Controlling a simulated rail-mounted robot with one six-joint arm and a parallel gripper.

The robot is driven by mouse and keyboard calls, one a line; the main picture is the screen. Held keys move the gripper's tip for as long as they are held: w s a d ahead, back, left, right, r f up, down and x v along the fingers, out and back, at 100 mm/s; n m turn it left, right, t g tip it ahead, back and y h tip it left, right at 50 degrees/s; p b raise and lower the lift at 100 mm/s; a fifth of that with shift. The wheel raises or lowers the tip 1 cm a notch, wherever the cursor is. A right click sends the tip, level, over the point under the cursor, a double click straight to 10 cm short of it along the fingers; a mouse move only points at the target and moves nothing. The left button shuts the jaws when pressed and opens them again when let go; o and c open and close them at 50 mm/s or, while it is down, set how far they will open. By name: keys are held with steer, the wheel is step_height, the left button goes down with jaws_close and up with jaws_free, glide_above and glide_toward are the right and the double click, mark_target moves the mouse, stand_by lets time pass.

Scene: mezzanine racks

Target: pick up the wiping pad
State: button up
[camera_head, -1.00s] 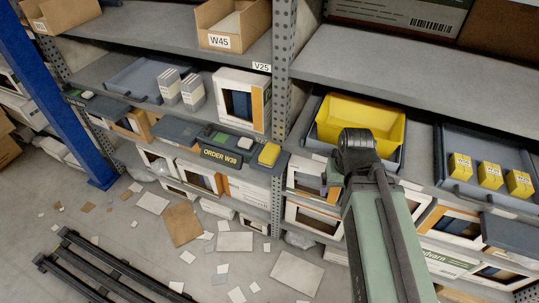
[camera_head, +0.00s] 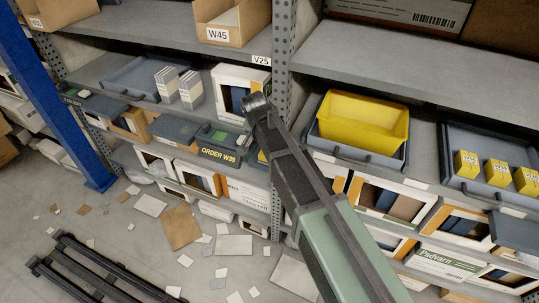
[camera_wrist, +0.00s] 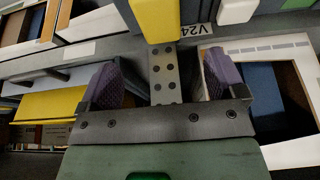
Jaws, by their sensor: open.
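A yellow block, which looks like the wiping pad (camera_wrist: 157,20), shows at the top of the wrist view. It lies ahead of my gripper (camera_wrist: 163,72), roughly in line with the gap between the fingers. The two purple-padded fingers stand wide apart with nothing gripped; a perforated rack post shows between them. In the head view only a thin yellow sliver of the pad (camera_head: 262,157) shows beside my arm, at the right end of the ORDER W39 tray (camera_head: 219,154). My arm hides the rest of it, and the gripper is not visible there.
A green item (camera_head: 219,136) and a pale item (camera_head: 242,140) sit on the same tray. The perforated rack post (camera_head: 282,45) stands close behind. A yellow bin (camera_head: 362,120) and a tray of yellow boxes (camera_head: 451,182) are to the right. Litter covers the floor.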

steer(key=b+x, duration=0.1)
steer(key=x, duration=0.1)
steer(key=b+x, duration=0.2)
steer(key=shift+s+f, duration=0.1)
steer(key=shift+f, duration=0.35)
steer(key=b+x, duration=0.5)
steer(key=shift+s+a+f, duration=0.1)
steer(key=shift+f, duration=0.1)
steer(key=shift+r, duration=0.25)
steer(key=shift+c, duration=0.4)
steer(key=c, duration=1)
step_height(320, 180, up, 20)
steer(key=p, duration=2)
